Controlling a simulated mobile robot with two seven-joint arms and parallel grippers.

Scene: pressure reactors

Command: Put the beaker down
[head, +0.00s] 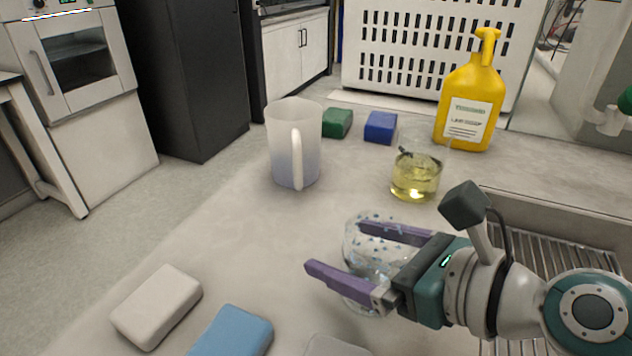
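A clear glass beaker (376,263) with bluish flecks is in the middle front of the head view, upright over the pale counter (240,240). My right gripper (335,247) comes in from the right and is shut on the beaker. One purple finger passes in front of the glass and the other is on its far side, seen partly through it. The beaker's base is low, near the counter; I cannot tell whether it touches. A second beaker (415,178) with yellow liquid stands behind it, apart from the gripper. My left gripper is not in view.
A frosted jug (295,145), green block (337,122), blue block (381,127) and yellow bottle (470,95) stand at the back. A white block (157,306) and light-blue block (232,333) lie in front. A sink rack (580,262) is at right. The counter left of the beaker is clear.

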